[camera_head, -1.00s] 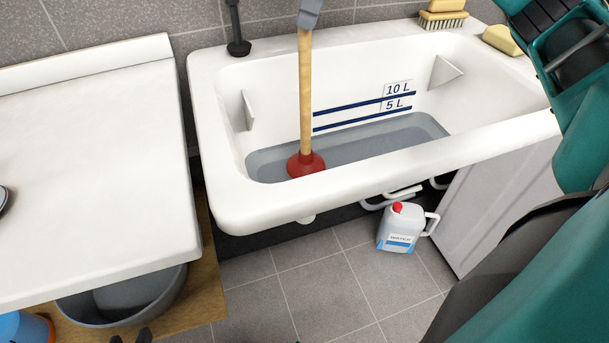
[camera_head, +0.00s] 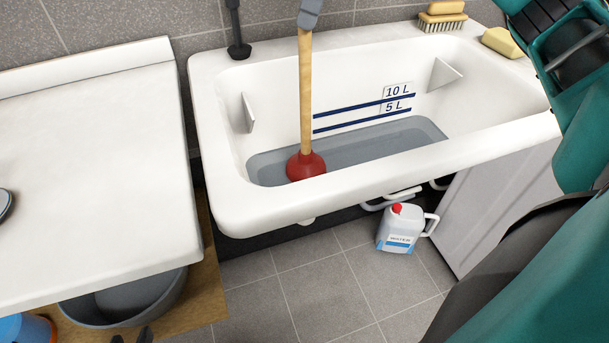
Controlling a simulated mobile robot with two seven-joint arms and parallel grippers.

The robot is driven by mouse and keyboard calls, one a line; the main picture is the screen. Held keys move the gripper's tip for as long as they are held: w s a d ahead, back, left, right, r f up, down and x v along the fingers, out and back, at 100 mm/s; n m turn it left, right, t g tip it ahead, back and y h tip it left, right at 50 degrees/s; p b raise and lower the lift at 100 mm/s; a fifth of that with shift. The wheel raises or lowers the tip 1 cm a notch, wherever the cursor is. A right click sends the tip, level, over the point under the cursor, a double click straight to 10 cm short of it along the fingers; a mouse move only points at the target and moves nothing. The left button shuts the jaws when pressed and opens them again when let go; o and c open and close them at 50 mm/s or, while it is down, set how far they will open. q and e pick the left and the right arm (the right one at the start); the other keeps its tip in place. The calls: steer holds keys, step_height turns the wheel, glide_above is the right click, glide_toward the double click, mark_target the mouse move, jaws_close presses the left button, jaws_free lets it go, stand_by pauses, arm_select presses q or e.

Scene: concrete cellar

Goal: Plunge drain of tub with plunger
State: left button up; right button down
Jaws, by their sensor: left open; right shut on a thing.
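The white tub (camera_head: 270,208) stands against the tiled wall with shallow grey water (camera_head: 375,145) in it. The plunger (camera_head: 306,110) is upright near the tub's left end, with a wooden handle and a red rubber cup (camera_head: 306,167). The cup is low in the water; its underside and the drain are hidden. My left gripper (camera_head: 131,338) shows only as dark fingertips at the bottom edge, spread apart and away from the tub.
A white counter (camera_head: 95,170) is at left, with a grey basin (camera_head: 130,300) below. A water jug (camera_head: 402,228) stands on the floor under the tub. A dark upright fixture (camera_head: 238,48), a brush (camera_head: 443,18) and a sponge (camera_head: 502,41) are on the tub's back rim.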

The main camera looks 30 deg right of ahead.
step_height(320, 180, up, 4)
steer(key=shift+f+p, duration=0.25)
steer(key=shift+p, duration=0.9)
step_height(320, 180, up, 2)
steer(key=shift+r+p, duration=0.15)
steer(key=shift+p, duration=0.95)
steer(key=shift+r+p, duration=0.5)
arm_select(q)
steer(key=shift+y, duration=0.4)
steer(key=a+r, duration=0.1)
steer(key=s+a+r, duration=0.1)
steer(key=shift+s+a+r, duration=0.2)
steer(key=shift+a+r, duration=0.1)
steer(key=shift+r, duration=0.1)
step_height(320, 180, up, 6)
steer(key=p, duration=0.6)
steer(key=shift+a+p, duration=0.2)
steer(key=shift+p, duration=0.15)
arm_select(e)
step_height(320, 180, up, 7)
arm_select(q)
steer(key=shift+s, duration=0.1)
